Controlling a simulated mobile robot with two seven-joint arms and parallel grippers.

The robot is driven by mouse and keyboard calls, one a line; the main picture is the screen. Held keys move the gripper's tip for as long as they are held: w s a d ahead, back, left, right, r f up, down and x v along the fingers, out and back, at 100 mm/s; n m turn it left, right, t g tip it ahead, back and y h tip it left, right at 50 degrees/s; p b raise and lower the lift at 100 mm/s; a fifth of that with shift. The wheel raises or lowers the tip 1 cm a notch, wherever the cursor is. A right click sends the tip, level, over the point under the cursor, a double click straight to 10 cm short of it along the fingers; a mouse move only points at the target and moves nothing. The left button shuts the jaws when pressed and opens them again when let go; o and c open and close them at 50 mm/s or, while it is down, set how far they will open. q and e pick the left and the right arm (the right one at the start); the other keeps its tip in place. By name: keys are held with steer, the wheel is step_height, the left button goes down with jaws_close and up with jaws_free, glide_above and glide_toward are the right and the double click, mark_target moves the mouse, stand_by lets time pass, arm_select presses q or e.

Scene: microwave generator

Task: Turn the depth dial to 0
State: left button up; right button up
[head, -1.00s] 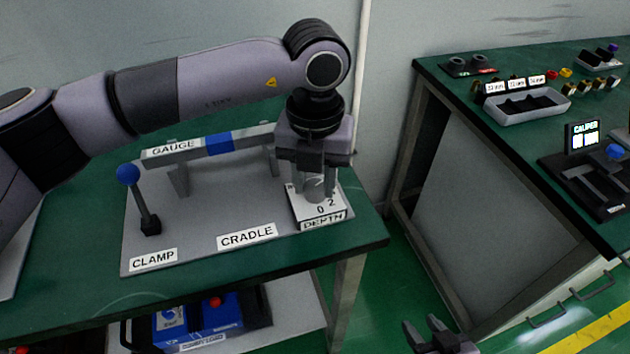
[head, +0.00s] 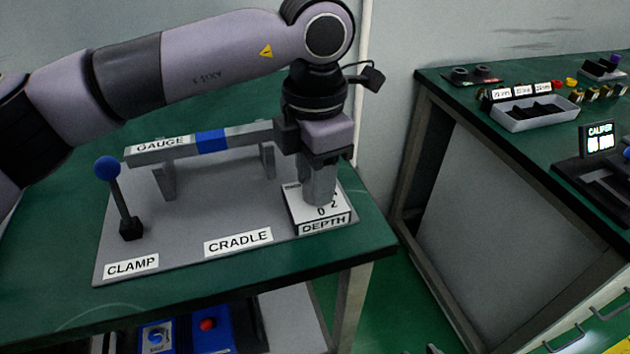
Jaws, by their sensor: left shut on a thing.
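The depth dial stands on a white-topped block (head: 340,214) labelled DEPTH, at the right end of the grey plate. The digits 0 and 2 show on its top, near the front. My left gripper (head: 319,192) points straight down over this block, with its fingers shut on the dial. The fingers hide most of the dial, so I cannot read its setting. Only a tiny dark tip of my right gripper (head: 433,349) shows at the bottom edge, and its jaws cannot be made out.
The GAUGE bar (head: 170,149) with a blue band stands behind. A blue-knobbed CLAMP lever (head: 119,200) stands at left. The CRADLE label (head: 238,241) lies at the front of the bare plate. Another bench (head: 470,98) at right holds a tray (head: 536,113) and a caliper display (head: 599,140).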

arm_select(q)
steer(key=m+b, duration=0.1)
steer(key=m, duration=0.5)
steer(key=shift+m, duration=0.3)
steer(key=m, duration=0.5)
steer(key=shift+r, duration=0.1)
steer(key=shift+m, duration=0.3)
steer(key=o, duration=1)
steer(key=shift+o, duration=0.2)
steer(key=shift+r, duration=3.55)
